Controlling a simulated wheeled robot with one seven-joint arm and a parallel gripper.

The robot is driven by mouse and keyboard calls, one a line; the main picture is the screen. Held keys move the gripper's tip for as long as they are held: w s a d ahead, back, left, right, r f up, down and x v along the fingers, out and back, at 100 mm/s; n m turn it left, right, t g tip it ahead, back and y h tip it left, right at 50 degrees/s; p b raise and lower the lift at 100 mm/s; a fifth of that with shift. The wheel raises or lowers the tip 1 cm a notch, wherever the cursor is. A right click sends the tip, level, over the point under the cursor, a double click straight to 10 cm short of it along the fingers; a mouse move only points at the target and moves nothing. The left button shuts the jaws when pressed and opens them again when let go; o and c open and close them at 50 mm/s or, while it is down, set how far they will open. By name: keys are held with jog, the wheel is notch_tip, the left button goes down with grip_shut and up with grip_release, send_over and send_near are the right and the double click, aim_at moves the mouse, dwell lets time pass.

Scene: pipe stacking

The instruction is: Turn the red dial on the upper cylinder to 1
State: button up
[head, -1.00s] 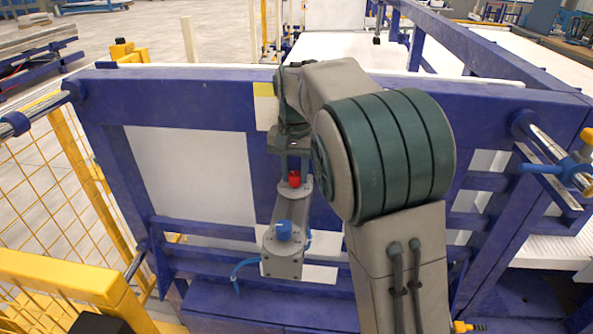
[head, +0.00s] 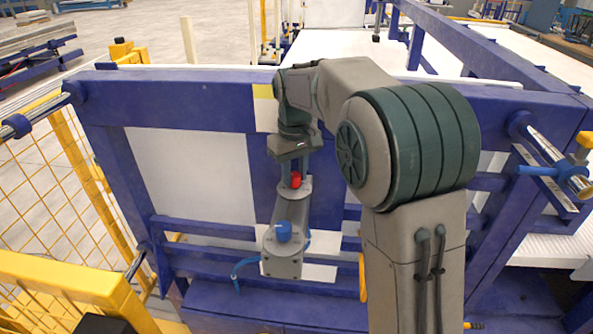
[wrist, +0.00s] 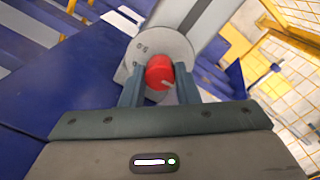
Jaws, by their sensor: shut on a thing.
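The red dial (head: 295,181) sits on the upper end of the grey cylinder (head: 288,212), which is mounted on the blue frame. In the wrist view the red dial (wrist: 159,73) stands on a round grey end plate (wrist: 172,45) and carries a light pointer mark on its lower right side. My gripper (head: 293,172) is at the dial, and in the wrist view its two fingers (wrist: 160,88) are on either side of the dial, shut on it. A blue dial (head: 284,231) is at the lower end of the cylinder. The number markings are too small to read.
The blue frame (head: 175,100) surrounds the cylinder, with crossbars below it. A blue hose (head: 240,268) hangs by the lower end. A yellow mesh fence (head: 50,190) stands at the left, and a clamp bar (head: 550,170) at the right.

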aim_at(295, 175)
jog(key=shift+n, duration=0.5)
jog(key=o, duration=1)
notch_tip(295, 175, up, 14)
jog(key=shift+f, duration=0.1)
